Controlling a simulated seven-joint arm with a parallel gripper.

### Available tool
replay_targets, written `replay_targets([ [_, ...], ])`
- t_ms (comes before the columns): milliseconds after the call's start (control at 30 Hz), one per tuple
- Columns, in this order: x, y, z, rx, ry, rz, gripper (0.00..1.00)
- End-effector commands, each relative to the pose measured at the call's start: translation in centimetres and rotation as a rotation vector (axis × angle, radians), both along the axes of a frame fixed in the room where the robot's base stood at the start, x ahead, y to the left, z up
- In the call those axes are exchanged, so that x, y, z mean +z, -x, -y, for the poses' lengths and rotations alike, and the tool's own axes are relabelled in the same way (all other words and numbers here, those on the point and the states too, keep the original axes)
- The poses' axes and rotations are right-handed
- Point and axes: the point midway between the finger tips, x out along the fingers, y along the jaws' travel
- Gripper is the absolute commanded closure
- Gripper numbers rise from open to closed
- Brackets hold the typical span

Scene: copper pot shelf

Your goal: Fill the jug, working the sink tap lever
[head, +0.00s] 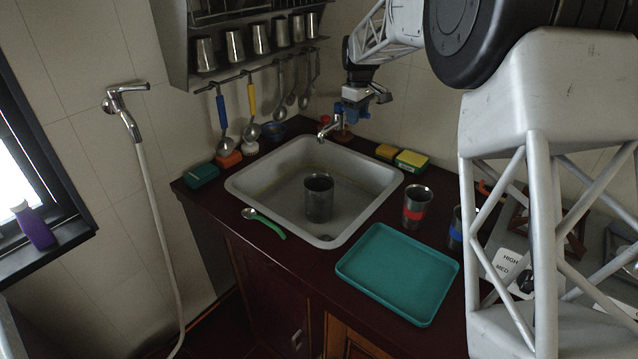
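A plain metal vessel (319,200), which looks like the jug, stands upright in the grey sink (248,190). Whether it holds water is too dark to tell. The tap (327,130) is at the sink's back edge, with its spout over the back of the basin; no water stream is visible. My gripper (366,104) is beside and above the tap at the back. Its fingers and the tap lever are small and overlap there, so I cannot tell whether they touch or how far the fingers are open.
A red-banded cup (416,210) and a blue-banded cup (456,230) stand right of the sink, behind a teal tray (398,272). A green-handled spoon (264,222) lies at the front left. Sponges (411,161) sit at the back right. Ladles (252,105) hang below a cup shelf (170,45).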

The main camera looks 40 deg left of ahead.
Motion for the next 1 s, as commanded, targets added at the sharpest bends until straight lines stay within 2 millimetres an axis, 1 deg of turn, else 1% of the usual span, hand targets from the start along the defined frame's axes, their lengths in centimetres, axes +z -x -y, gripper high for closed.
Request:
replay_targets([
  [167, 0.0, 0.1, 0.0, 0.0, 0.0, 0.0, 0.62],
  [600, 0.1, 1.4, 0.0, 0.0, 0.0, 0.0, 0.62],
  [1000, 0.0, 1.4, 0.0, 0.0, 0.0, 0.0, 0.62],
])
